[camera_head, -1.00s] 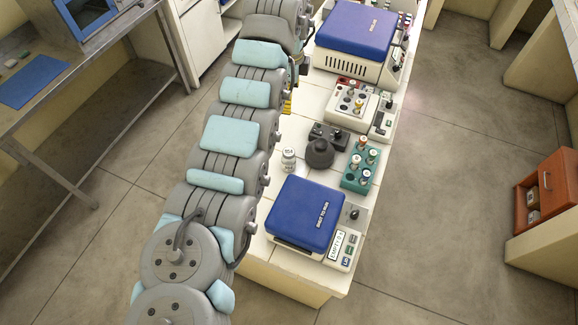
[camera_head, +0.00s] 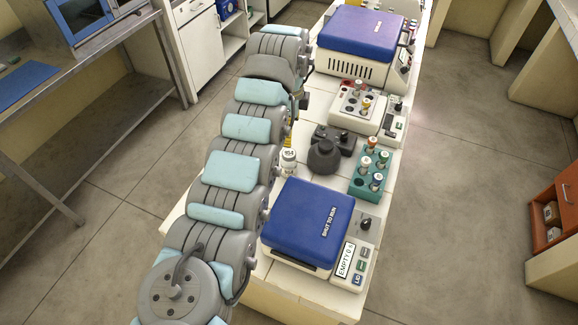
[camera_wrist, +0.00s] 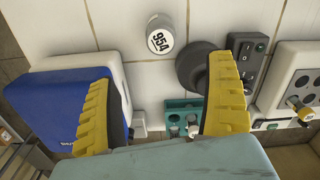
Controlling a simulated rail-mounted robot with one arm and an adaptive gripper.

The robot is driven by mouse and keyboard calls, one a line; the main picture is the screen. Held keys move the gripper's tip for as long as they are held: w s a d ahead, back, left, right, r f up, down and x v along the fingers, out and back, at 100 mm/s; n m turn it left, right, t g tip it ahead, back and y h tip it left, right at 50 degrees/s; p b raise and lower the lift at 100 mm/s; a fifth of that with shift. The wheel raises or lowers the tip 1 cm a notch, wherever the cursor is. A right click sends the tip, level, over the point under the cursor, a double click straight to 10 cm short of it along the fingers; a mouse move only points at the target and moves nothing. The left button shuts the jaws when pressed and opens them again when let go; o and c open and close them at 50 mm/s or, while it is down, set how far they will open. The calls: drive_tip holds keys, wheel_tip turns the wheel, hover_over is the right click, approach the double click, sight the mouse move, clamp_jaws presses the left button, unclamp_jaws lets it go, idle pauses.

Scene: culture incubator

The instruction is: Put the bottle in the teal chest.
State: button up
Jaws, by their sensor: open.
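My gripper (camera_wrist: 160,72) is open and empty, with two yellow ribbed fingers wide apart. In the head view only a bit of yellow shows beside my arm near the bottle. I make out no teal chest; the teal thing on the bench is a tube rack (camera_head: 361,186).
A blue-lidded device (camera_head: 308,220) stands on the near bench, another (camera_head: 368,32) at the far end. A dark round-based item (camera_head: 323,157) stands close to the bottle. A white tube block (camera_head: 357,108) lies beyond. An orange drawer (camera_head: 561,215) stands open at right.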

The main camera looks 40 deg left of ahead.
sight(290, 154)
wheel_tip(290, 154, down, 11)
drive_tip(key=shift+r+b, duration=0.1)
drive_tip(key=shift+b, duration=0.3)
drive_tip(key=shift+f+b, duration=0.5)
drive_tip(key=shift+f, duration=2.3)
drive_tip(key=c, duration=1.2)
drive_tip(key=shift+r, duration=0.15)
